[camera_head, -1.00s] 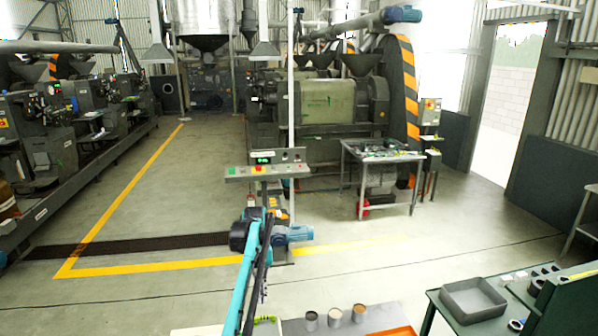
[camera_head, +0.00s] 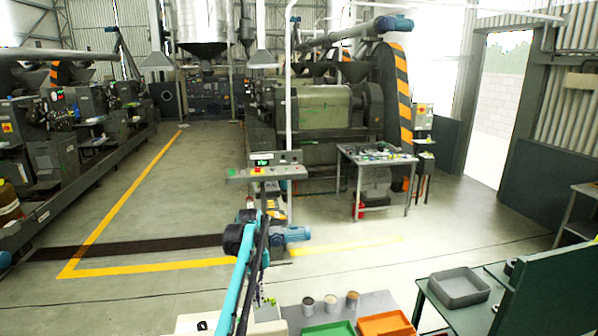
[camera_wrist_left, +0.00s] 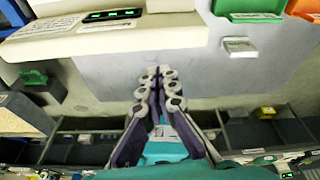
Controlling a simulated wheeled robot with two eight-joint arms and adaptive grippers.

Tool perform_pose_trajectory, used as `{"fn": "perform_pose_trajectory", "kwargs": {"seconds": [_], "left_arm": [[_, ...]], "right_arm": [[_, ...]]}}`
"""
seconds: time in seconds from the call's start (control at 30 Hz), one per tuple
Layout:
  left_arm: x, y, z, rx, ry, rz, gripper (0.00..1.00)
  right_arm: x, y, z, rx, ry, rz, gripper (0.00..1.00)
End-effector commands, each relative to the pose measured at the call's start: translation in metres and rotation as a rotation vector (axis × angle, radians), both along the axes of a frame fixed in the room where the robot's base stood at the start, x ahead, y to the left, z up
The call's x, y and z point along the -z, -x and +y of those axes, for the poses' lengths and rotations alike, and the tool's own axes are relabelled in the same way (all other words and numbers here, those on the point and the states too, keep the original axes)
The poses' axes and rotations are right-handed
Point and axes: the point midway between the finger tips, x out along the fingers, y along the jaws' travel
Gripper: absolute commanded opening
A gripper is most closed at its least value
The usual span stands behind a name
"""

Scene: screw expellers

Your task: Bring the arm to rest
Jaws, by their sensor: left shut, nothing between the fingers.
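My left gripper (camera_wrist_left: 160,80) shows in the left wrist view with its two fingers closed together and nothing between them. It is above a grey bench surface (camera_wrist_left: 195,50), in front of a pale box-like unit (camera_wrist_left: 85,40); I cannot tell its exact height. In the head view my teal left arm reaches up to a dark joint and bends back down near the bottom centre; the fingers are not clear there. My right gripper is in neither view.
Cups (camera_head: 331,303), a green bin (camera_head: 330,328) and an orange bin (camera_head: 385,324) are on the near bench. A grey tray (camera_head: 459,289) is on the green table at right. A control panel (camera_head: 264,172) stands ahead. Open floor lies left and centre.

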Motion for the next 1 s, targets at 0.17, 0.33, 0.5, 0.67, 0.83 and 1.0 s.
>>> {"fn": "perform_pose_trajectory", "kwargs": {"seconds": [0.17,0.33,0.5,0.67,0.83,1.0], "left_arm": [[-0.015,0.003,0.003,-0.131,-0.033,-0.034,0.0],[-0.034,0.012,0.006,-0.316,-0.069,-0.08,0.0],[-0.059,0.035,0.013,-0.602,-0.105,-0.149,0.0],[-0.076,0.075,0.02,-0.955,-0.114,-0.223,0.0],[-0.08,0.129,0.029,-1.334,-0.085,-0.284,0.0],[-0.066,0.191,0.036,-1.71,-0.011,-0.317,0.0]], "right_arm": [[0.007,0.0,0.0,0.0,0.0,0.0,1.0],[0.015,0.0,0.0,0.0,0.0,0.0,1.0],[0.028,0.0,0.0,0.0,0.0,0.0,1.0],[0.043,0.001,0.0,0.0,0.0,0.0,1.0],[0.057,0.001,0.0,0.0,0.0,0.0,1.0],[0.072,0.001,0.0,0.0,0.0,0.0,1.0]]}}
